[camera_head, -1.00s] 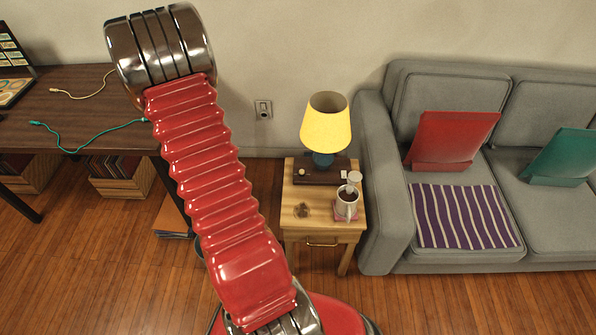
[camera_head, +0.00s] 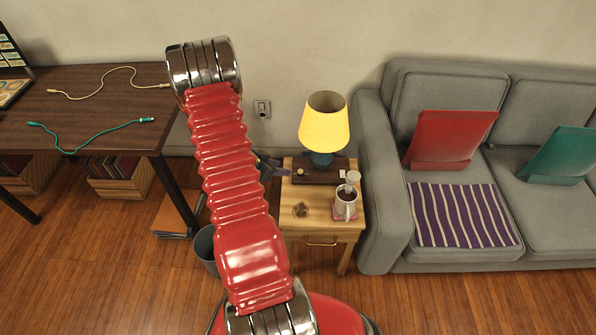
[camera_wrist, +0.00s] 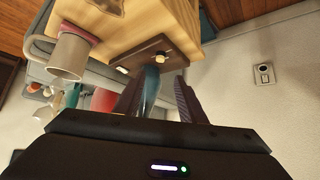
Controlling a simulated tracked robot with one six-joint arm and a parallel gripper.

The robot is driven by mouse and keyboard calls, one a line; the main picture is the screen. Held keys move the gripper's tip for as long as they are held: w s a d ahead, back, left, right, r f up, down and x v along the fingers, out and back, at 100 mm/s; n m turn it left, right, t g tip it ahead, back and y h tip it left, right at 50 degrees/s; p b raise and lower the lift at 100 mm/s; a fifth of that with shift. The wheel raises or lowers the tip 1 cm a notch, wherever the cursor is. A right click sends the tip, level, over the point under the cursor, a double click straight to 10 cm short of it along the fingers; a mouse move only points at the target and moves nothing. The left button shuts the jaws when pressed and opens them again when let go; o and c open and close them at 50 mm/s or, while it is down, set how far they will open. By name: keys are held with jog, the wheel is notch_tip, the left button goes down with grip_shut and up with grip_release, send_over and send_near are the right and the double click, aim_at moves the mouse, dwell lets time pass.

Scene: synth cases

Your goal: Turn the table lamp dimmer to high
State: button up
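The table lamp (camera_head: 324,125) has a yellow shade and a dark blue body. It stands at the back of the small wooden side table (camera_head: 322,224). A dark brown dimmer box (camera_head: 322,178) lies at its foot, with a cream knob (camera_head: 300,171) at its left end. The knob also shows in the wrist view (camera_wrist: 161,57), beyond my fingertips. My gripper (camera_head: 273,164) is partly hidden behind my red arm, at the left edge of the side table, left of the knob. In the wrist view its two dark fingers (camera_wrist: 157,82) are apart, with nothing held between them.
A white mug (camera_head: 346,204) with dark drink stands on a pink coaster at the table's right. A small brown object (camera_head: 300,210) lies at the front left. A grey sofa (camera_head: 384,235) stands close right; a dark desk (camera_head: 100,135) is left. A bin (camera_head: 206,250) stands on the floor.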

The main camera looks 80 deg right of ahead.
aim_at(300, 171)
jog(key=x, duration=1.3)
jog(key=shift+d+f, duration=0.15)
jog(key=shift+c, duration=0.3)
grip_shut()
